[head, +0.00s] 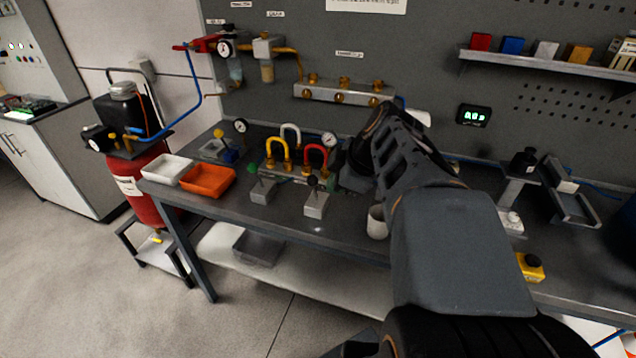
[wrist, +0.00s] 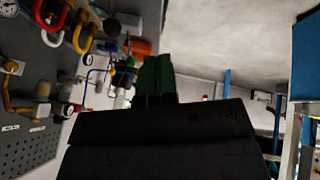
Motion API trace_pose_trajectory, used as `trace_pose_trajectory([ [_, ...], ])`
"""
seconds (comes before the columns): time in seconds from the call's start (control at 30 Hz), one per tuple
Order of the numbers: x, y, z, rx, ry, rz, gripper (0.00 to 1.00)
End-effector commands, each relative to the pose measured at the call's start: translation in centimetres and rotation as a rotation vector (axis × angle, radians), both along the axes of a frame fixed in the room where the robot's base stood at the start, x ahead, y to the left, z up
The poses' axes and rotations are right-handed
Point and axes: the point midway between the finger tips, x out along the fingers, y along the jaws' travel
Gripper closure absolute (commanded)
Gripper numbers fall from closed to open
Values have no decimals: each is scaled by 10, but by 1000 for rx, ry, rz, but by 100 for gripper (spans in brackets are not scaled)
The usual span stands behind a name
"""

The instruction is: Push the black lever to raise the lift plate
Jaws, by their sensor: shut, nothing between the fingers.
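My arm reaches across the right half of the head view and covers part of the bench. My gripper shows in the wrist view (wrist: 155,78) as two dark green fingers close together, shut with nothing between them. In the head view its fingertips are hidden behind my arm. I cannot tell whether either is the black lever. I cannot make out the lift plate with certainty.
The dark bench (head: 340,238) carries a white tray (head: 167,169), an orange tray (head: 208,180), coloured hose loops (head: 316,155) and a pale cup (head: 377,222) beside my arm. A yellow button box (head: 531,266) lies at the right. The front left bench strip is clear.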

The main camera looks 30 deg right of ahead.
Motion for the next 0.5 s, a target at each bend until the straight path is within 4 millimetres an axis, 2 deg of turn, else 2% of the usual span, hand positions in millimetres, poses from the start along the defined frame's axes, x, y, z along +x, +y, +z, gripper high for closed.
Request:
trace_pose_trajectory([
  [0.1,3,-14,11,-36,-60,80,100],
  [0.27,7,-21,15,-67,-103,142,100],
  [0.5,25,-13,-12,-68,-108,159,100],
])
